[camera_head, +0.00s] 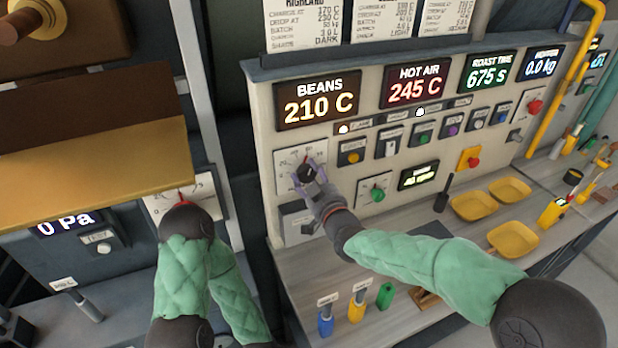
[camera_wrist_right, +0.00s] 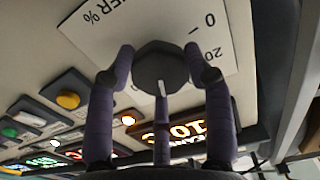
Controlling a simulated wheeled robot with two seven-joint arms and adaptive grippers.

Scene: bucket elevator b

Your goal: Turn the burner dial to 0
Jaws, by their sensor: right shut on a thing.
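The burner dial (camera_head: 306,173) is a dark knob on a white scale plate (camera_head: 290,157) at the left of the control panel. My right gripper (camera_head: 312,180) is at this dial. In the right wrist view the dial (camera_wrist_right: 160,68) sits between the fingers of the right gripper (camera_wrist_right: 166,66), which are shut on it. That view is upside down. The dial's white pointer line points down there, away from the 0 printed at upper right, so it is not at 0. My left arm comes up at lower left; its gripper does not show.
A green knob (camera_head: 377,193) is right of and below the dial. Several buttons and the lit displays, such as BEANS 210 C (camera_head: 317,101), are on the same panel. Yellow trays (camera_head: 474,205) and small scoops stand on the counter (camera_head: 290,265) below.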

